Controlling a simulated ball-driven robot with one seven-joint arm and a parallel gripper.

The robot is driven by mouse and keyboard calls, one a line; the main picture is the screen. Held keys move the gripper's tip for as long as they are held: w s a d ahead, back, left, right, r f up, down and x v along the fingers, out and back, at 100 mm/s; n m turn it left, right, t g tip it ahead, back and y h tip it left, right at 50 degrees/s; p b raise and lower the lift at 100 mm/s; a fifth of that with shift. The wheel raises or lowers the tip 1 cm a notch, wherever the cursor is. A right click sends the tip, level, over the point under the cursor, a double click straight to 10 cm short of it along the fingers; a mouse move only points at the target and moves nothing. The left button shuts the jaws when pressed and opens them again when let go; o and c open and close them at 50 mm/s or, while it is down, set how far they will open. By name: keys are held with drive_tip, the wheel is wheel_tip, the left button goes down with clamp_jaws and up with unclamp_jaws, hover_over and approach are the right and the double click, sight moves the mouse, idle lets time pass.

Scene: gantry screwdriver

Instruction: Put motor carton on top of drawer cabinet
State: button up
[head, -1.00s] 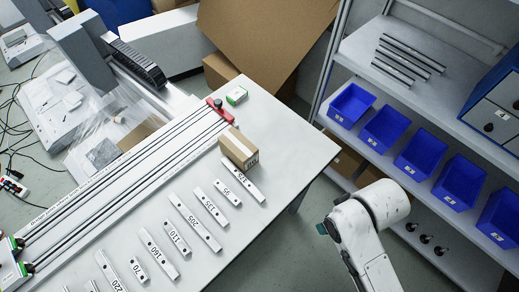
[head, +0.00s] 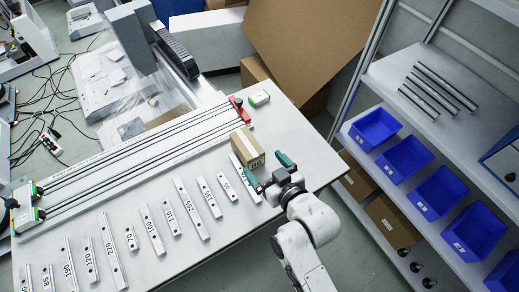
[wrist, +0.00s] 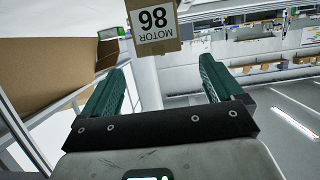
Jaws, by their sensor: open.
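The motor carton (head: 247,148) is a small brown box standing on the white table in the head view. In the wrist view its label reads MOTOR 86 (wrist: 156,28), beyond the fingertips and between them, at the top edge. My gripper (head: 267,169) has its green fingers spread on the near right side of the carton. Its open fingers also show empty in the wrist view (wrist: 163,72). The blue drawer cabinet (head: 503,158) with pale drawer fronts stands on the upper shelf, cut off by the right edge of the head view.
Numbered metal bars (head: 185,208) lie in a row on the table, one right by the carton. A rail gantry (head: 150,150) runs behind them. Several blue bins (head: 375,130) fill the middle shelf. Dark rods (head: 438,90) lie on the upper shelf left of the cabinet.

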sight(247, 142)
drive_tip(key=shift+w+a+r, duration=0.1)
drive_tip(key=shift+w+a, duration=0.15)
drive_tip(key=shift+a, duration=0.05)
drive_tip(key=x, duration=0.5)
drive_tip(key=shift+r+x, duration=0.1)
drive_tip(key=shift+x, duration=1.2)
drive_tip(key=shift+r+x, duration=0.15)
drive_tip(key=shift+x, duration=1.2)
drive_tip(key=shift+d, duration=0.1)
clamp_jaws()
drive_tip(key=shift+w+r, duration=0.1)
drive_tip(key=shift+r, duration=0.05)
